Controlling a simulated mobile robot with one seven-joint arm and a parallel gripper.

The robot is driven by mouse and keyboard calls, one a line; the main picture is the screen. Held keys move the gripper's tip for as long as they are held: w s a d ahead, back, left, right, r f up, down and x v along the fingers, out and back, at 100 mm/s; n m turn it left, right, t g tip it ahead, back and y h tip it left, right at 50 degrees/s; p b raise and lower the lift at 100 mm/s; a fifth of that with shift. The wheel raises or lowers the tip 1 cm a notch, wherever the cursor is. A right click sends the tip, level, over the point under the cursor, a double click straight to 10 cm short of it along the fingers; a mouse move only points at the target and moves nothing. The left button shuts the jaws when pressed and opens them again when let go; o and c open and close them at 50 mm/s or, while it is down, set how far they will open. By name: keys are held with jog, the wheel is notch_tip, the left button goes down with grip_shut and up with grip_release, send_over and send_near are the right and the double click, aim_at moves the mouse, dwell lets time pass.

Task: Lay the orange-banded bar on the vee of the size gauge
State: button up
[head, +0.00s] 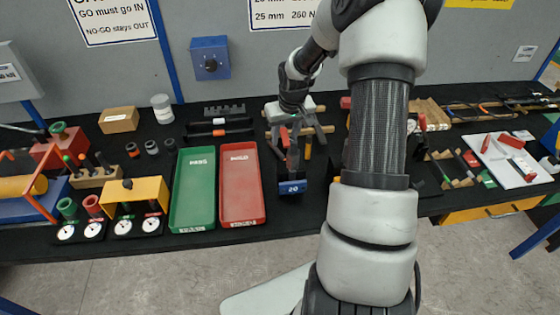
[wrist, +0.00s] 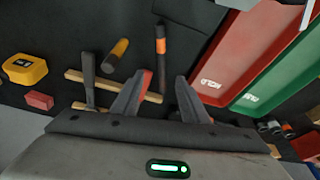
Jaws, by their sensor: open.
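My gripper (head: 289,150) hangs low over the middle of the bench, right of the red tray. In the wrist view my gripper (wrist: 161,77) is open and empty. A dark bar with an orange band (wrist: 161,45) lies just beyond the fingertips, its near end in line with the gap between them. In the head view my gripper seems to hide this bar. A blue block marked 20 (head: 291,187) stands at the bench's front, just below my gripper; it may be the size gauge, but I cannot make out a vee.
A red tray (head: 241,216) and a green tray (head: 193,219) lie left of my gripper. An orange-yellow handled tool (wrist: 118,47) and a hammer-like tool (wrist: 88,75) lie close beside the banded bar. A yellow tape measure (wrist: 25,68) and red block (wrist: 40,100) lie farther left.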

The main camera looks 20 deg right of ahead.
aim_at(280, 153)
jog(key=b+x, duration=0.1)
jog(key=x, duration=0.2)
jog(key=shift+w+f, duration=0.1)
jog(key=shift+f, duration=0.25)
jog(key=b+x, duration=0.4)
jog(key=x, duration=0.1)
jog(key=shift+a+f, duration=0.15)
jog(key=shift+a, duration=0.05)
jog(key=shift+c, duration=0.2)
grip_shut()
